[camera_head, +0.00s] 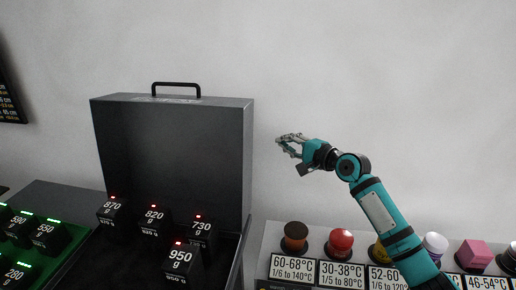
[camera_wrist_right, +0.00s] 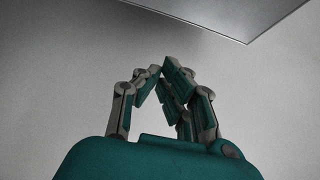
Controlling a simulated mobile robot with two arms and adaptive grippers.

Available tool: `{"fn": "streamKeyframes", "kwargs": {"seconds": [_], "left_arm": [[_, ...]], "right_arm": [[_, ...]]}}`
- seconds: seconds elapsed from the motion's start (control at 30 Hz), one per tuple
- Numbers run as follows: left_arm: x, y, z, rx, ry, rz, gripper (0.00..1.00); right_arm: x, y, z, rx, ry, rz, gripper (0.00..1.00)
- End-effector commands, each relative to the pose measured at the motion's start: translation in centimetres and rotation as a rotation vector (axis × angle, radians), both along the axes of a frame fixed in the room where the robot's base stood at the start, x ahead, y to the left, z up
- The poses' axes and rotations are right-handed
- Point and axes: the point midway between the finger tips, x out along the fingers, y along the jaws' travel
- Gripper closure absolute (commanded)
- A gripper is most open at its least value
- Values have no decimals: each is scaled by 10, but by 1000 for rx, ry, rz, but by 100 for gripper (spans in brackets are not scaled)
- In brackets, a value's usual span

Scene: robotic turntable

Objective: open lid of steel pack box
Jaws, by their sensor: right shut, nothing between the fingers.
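The steel pack box's dark grey lid (camera_head: 170,150) stands upright at the left of the middle in the head view, with a black handle (camera_head: 176,88) on its top edge. Below and in front of it lies a dark tray-like base holding several black weights. My right gripper (camera_head: 282,142) is shut and empty. It hangs in the air to the right of the lid, apart from it. In the right wrist view the fingertips (camera_wrist_right: 163,70) come together, and a grey panel with a straight edge (camera_wrist_right: 215,12) shows at the top. My left gripper is out of view.
At far left is a green tray (camera_head: 45,268) with more weights. The wall space behind my right gripper is clear.

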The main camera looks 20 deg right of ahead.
Motion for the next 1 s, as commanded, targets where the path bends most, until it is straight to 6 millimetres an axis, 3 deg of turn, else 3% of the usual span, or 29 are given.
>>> {"fn": "streamKeyframes", "kwargs": {"seconds": [0.17, 0.33, 0.73, 1.0], "left_arm": [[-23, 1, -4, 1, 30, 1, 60], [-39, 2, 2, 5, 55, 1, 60], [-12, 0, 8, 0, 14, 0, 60], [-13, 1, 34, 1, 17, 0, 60]], "right_arm": [[9, 2, -3, 7, -2, -1, 100], [37, 11, -4, 9, -1, 0, 100], [96, 31, -13, 5, -1, 0, 100], [71, 47, -7, 1, 0, 1, 100]]}}
